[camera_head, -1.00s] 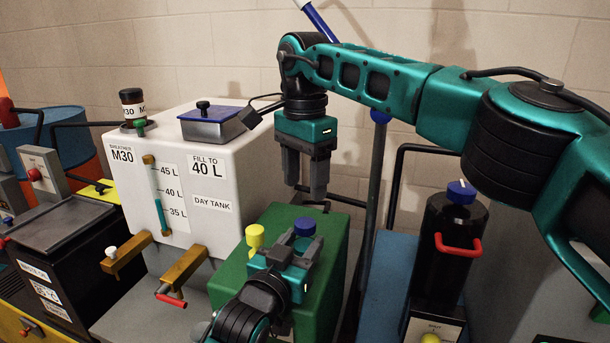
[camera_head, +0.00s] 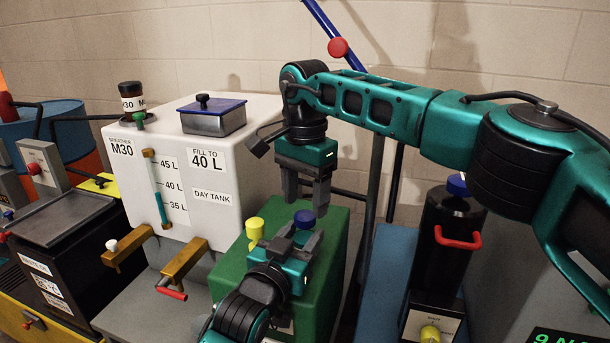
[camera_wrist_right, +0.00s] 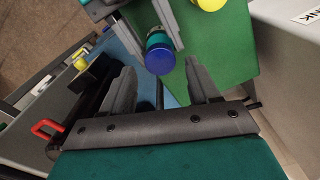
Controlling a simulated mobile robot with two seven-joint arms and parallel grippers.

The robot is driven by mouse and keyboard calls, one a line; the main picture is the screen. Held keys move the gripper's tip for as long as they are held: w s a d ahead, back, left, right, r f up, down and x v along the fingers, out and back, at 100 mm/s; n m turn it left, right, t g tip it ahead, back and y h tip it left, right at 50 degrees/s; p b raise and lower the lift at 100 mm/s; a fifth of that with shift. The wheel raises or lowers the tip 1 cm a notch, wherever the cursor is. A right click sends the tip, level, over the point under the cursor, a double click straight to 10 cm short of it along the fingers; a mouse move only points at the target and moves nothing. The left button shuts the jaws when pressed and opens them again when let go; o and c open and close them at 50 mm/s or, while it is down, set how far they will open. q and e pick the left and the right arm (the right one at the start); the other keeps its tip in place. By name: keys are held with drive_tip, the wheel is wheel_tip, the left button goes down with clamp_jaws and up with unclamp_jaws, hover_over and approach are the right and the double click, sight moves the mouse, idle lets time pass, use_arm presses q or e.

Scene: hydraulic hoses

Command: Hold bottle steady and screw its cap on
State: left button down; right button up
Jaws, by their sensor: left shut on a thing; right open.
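The bottle, a small teal one, shows in the right wrist view (camera_wrist_right: 157,42). Its blue cap (camera_wrist_right: 158,60) sits at its top; I cannot tell how tightly. In the head view the blue cap (camera_head: 304,218) shows above the green box, and the bottle's body is mostly hidden. My left gripper (camera_head: 296,240) is shut on the bottle below the cap; its grey fingers (camera_wrist_right: 165,18) show beside the bottle in the wrist view. My right gripper (camera_head: 306,204) points down just above the cap, open and empty. In the wrist view its fingers (camera_wrist_right: 160,88) are spread with the cap between and beyond them.
A yellow-capped item (camera_head: 254,232) stands close left of the blue cap on the green box (camera_head: 334,255). The white day tank (camera_head: 222,160) is to the left. A black canister (camera_head: 437,250) with a red handle stands right. A blue rod (camera_head: 325,28) rises behind.

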drive_tip(key=shift+f, duration=1.5)
